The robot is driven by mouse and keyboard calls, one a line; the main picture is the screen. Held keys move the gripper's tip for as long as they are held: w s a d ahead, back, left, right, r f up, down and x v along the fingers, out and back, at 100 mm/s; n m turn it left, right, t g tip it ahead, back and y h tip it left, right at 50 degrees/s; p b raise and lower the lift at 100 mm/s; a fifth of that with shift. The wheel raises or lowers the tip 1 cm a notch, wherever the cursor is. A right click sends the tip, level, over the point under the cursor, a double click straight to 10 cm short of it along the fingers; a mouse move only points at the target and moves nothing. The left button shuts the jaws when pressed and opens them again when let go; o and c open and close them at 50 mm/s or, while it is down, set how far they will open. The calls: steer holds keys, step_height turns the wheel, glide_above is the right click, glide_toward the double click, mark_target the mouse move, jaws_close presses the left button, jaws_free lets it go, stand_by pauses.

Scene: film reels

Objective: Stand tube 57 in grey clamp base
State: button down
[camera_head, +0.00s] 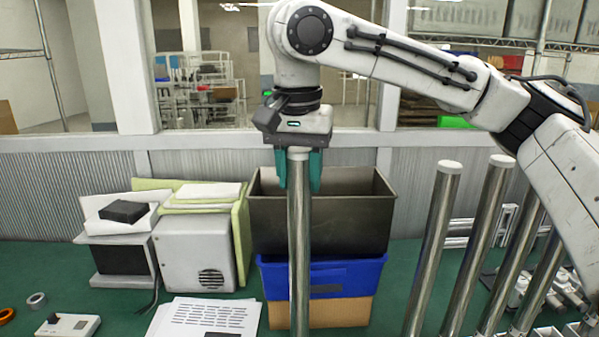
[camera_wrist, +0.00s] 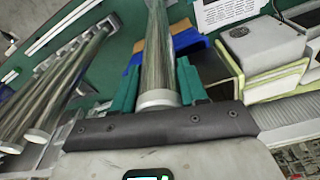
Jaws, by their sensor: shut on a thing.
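My gripper (camera_head: 299,172) has green fingers shut on the top of an upright metal tube (camera_head: 300,235) with a white cap. The tube's lower end runs out of the head view at the bottom edge. In the wrist view the held tube (camera_wrist: 158,60) runs away from between the fingers (camera_wrist: 160,92). Several similar tubes (camera_head: 432,250) with pale caps stand in a row at the right, apart from the held one. They also show at the left of the wrist view (camera_wrist: 60,85). No number is readable on any tube. I cannot make out the grey clamp base.
A dark open bin (camera_head: 345,218) sits over a blue bin (camera_head: 350,278) and a brown box (camera_head: 340,315), behind the held tube. A grey box (camera_head: 195,252), papers (camera_head: 205,318) and a small switch box (camera_head: 68,325) lie to the left on the green table (camera_head: 60,265).

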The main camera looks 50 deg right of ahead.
steer(key=shift+f+b, duration=0.35)
steer(key=shift+f, duration=0.25)
steer(key=c, duration=0.9)
jaws_free()
steer(key=r+p, duration=0.6)
steer(key=r, duration=0.1)
steer(key=a+r+p, duration=0.1)
steer(key=r+p, duration=0.2)
steer(key=r, duration=0.1)
steer(key=shift+s+a+p, duration=0.1)
steer(key=shift+s+p, duration=0.2)
steer(key=shift+p, duration=0.1)
